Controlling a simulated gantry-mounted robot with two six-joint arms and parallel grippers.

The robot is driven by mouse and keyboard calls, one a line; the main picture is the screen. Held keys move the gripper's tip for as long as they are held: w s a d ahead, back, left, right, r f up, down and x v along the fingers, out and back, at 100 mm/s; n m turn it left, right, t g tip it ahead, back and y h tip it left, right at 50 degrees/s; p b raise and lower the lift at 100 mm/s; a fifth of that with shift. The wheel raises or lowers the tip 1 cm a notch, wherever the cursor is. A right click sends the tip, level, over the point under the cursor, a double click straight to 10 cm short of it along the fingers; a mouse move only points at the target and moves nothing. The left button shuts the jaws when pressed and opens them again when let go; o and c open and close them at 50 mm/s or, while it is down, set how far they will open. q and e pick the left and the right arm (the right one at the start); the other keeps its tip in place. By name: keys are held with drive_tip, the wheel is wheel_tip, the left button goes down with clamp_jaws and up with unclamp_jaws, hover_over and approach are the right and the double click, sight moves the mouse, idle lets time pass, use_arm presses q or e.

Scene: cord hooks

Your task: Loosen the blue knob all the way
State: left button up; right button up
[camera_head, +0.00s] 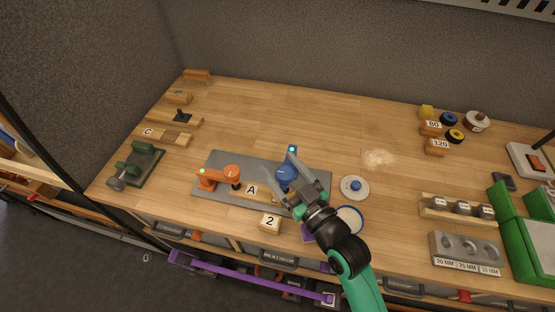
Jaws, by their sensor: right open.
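The blue knob (286,173) sits on a blue clamp with a green light (292,150) at its top, on the right part of the grey mat (215,194). My right gripper (294,187) is open over the blue clamp. Its two fingers are spread, one on each side of the clamp's lower part, and hide some of it. I cannot tell whether the fingers touch the knob. An orange clamp (208,177) with an orange knob (231,171) stands to the left on the same mat. A wooden piece marked A (251,190) lies between the clamps. My left gripper is not in view.
A block marked 2 (269,222) stands at the mat's front edge. A white disc with a blue centre (355,187) and a blue-rimmed plate (349,218) lie right of the gripper. A green vise (136,165) stands at the left. The table's back middle is clear.

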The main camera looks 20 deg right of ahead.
drive_tip(key=shift+w+a, duration=0.2)
drive_tip(key=shift+w, duration=0.65)
clamp_jaws()
drive_tip(key=n+g+y+p, duration=0.1)
drive_tip(key=n+y, duration=0.1)
drive_tip(key=y, duration=0.1)
drive_tip(key=a+n+g+y+p, duration=0.1)
drive_tip(key=n+y, duration=0.1)
drive_tip(key=n+g+y+p, duration=0.2)
drive_tip(key=y, duration=0.1)
drive_tip(key=shift+s+a+y, duration=0.25)
drive_tip(key=shift+s+y, duration=0.05)
drive_tip(key=shift+s, duration=0.1)
